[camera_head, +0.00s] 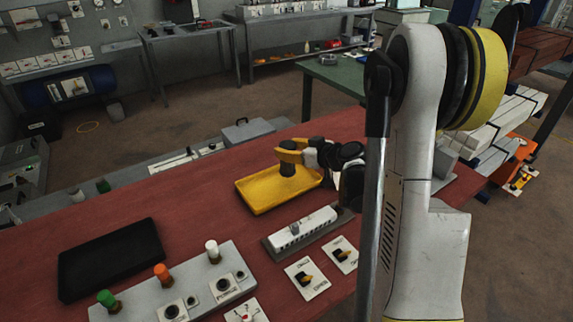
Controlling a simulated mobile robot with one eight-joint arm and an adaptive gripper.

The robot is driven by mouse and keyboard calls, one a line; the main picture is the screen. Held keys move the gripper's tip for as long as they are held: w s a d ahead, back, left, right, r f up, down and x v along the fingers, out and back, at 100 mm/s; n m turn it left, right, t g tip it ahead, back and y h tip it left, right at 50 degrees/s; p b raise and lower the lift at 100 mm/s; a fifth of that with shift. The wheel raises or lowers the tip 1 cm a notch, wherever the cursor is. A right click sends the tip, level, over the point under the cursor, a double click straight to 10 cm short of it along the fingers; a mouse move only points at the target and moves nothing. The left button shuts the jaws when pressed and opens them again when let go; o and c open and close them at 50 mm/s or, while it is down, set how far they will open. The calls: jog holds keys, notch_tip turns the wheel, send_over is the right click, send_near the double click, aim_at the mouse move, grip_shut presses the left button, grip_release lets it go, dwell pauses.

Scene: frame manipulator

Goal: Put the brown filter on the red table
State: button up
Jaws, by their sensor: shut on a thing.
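The brown filter (287,170) is a small, very dark cylinder with a knob-like top. It is upright at the yellow tray (262,207), over the tray's back part. The tray lies on the red table (180,196). My gripper (288,151), with yellow fingers, reaches in from the right and is shut around the upper part of the filter. I cannot tell whether the filter's base touches the tray. The gripper's far finger is partly hidden.
A black tray (110,259) lies at the table's left. A control panel (190,285) with green, orange and white knobs stands in front. A white strip device (302,228) and switch plates (307,279) lie nearer my arm. Bare red surface lies left of the yellow tray.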

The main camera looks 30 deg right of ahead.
notch_tip(320, 180, down, 4)
jog(key=shift+a+f+b, duration=0.15)
jog(key=shift+f+b, duration=0.05)
jog(key=shift+b, duration=0.9)
jog(key=shift+r, duration=0.15)
jog(key=o, duration=0.8)
jog(key=shift+f, duration=0.2)
jog(key=o, duration=0.4)
jog(key=shift+r, duration=0.2)
